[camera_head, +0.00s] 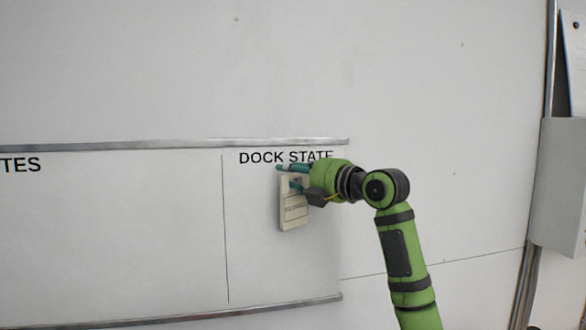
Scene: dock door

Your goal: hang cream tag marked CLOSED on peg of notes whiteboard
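The whiteboard (120,235) fills the lower left; the letters "TES" show at its cut-off left edge and "DOCK STATE" at its right section. A cream tag (293,215) hangs upright against the DOCK STATE section, below the lettering. No writing on it is legible. My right gripper (287,177) reaches in from the right at the tag's top. Its two teal fingertips are visibly apart, one at the top edge and one in front of the tag's upper part. I cannot tell whether they touch it. The peg is not visible. My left gripper is out of view.
A metal rail (120,145) runs along the board's top and another (180,318) along its bottom. A grey box (560,185) and a hanging sheet (575,60) are at the far right. The board left of the dividing line is clear.

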